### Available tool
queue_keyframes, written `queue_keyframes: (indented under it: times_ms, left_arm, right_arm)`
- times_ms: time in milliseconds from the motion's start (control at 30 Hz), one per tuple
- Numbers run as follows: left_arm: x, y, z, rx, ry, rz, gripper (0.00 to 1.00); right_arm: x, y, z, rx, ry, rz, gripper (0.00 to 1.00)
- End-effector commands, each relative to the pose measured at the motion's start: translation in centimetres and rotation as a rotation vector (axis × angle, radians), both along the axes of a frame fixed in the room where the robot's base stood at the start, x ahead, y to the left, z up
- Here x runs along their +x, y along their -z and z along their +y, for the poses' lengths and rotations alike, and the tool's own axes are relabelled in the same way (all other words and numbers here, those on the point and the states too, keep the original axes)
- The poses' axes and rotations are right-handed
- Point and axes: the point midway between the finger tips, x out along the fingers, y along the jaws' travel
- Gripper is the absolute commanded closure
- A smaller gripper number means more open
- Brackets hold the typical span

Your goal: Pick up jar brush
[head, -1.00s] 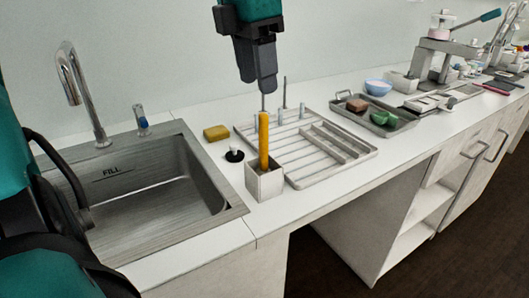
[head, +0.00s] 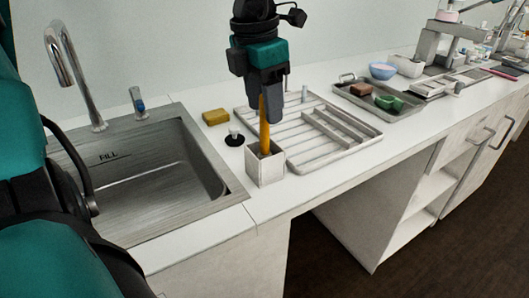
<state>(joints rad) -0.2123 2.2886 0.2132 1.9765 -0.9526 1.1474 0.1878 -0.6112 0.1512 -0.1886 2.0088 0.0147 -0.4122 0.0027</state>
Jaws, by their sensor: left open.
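The jar brush (head: 264,136) stands nearly upright in a small square holder (head: 266,172), with its orange-yellow handle up. Its lower end is hidden inside the holder. My left gripper (head: 263,112) points down from above, its dark fingers open at the upper part of the handle. The fingers overlap the handle in the picture, and I cannot tell whether they touch it. My right gripper is not in view.
A sink (head: 135,180) with a tap (head: 66,70) is on the left. A yellow sponge (head: 215,117) and a black-based stopper (head: 234,137) lie near the holder. A slatted drying rack (head: 330,140) is right behind it. A tray (head: 352,98) stands farther right.

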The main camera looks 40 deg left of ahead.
Motion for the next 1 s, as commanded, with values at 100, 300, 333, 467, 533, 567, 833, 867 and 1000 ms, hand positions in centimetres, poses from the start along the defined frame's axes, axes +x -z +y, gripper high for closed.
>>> queue_keyframes:
  times_ms: [100,300,333,467,533,567,833,867,1000]
  left_arm:
    - [0.2,1.9,0.0,0.000,-0.001,0.004,0.49]
    - [0.3,2.9,0.0,0.000,0.000,0.000,0.49]
    - [0.3,2.8,0.0,0.000,0.000,0.000,0.49]
    - [0.3,2.8,0.0,0.000,-0.001,0.000,0.50]
    - [0.3,2.8,0.0,0.000,-0.001,0.000,0.57]
    - [0.3,2.8,0.0,0.000,-0.001,0.000,0.59]
    - [0.3,2.8,0.0,0.000,-0.001,0.000,0.85]
    - [0.3,2.8,0.0,0.000,-0.001,0.000,0.88]
    - [0.3,2.8,0.0,0.000,-0.001,0.000,1.00]
  right_arm:
    - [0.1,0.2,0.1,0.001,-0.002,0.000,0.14]
    - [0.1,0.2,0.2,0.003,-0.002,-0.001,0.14]
    - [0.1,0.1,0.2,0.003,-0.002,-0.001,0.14]
    - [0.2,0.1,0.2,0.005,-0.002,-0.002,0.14]
    - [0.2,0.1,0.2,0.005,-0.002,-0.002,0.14]
    - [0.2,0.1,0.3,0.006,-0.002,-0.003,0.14]
    - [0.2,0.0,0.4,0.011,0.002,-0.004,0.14]
    - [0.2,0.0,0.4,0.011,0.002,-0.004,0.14]
    - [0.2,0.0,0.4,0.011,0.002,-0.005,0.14]
